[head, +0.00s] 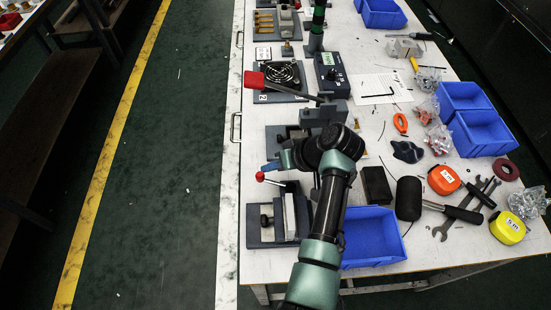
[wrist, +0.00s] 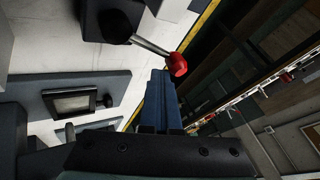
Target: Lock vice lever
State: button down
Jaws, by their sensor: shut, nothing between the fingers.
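The vice (head: 291,215) is a grey block on a dark base at the near left edge of the bench. Its lever (head: 272,181) is a metal rod ending in a red ball (head: 260,177), which points left. In the wrist view the rod (wrist: 150,46) runs from a dark hub to the red ball (wrist: 177,64). My gripper (head: 268,167) is shut and empty, with blue fingers just beside and behind the red ball. In the wrist view the blue fingertips (wrist: 160,74) are close to the ball. I cannot tell whether they touch.
A larger red-handled lever (head: 254,80) stands farther back. A blue bin (head: 373,237), a black mallet (head: 408,198) and wrenches (head: 462,207) lie to the right. The bench's left edge (head: 232,180) is close by, with open floor beyond it.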

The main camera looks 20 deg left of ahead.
jog(key=shift+s+p, duration=0.45)
jog(key=shift+s, duration=0.05)
dwell(0.7)
jog(key=shift+w, duration=0.15)
dwell(0.4)
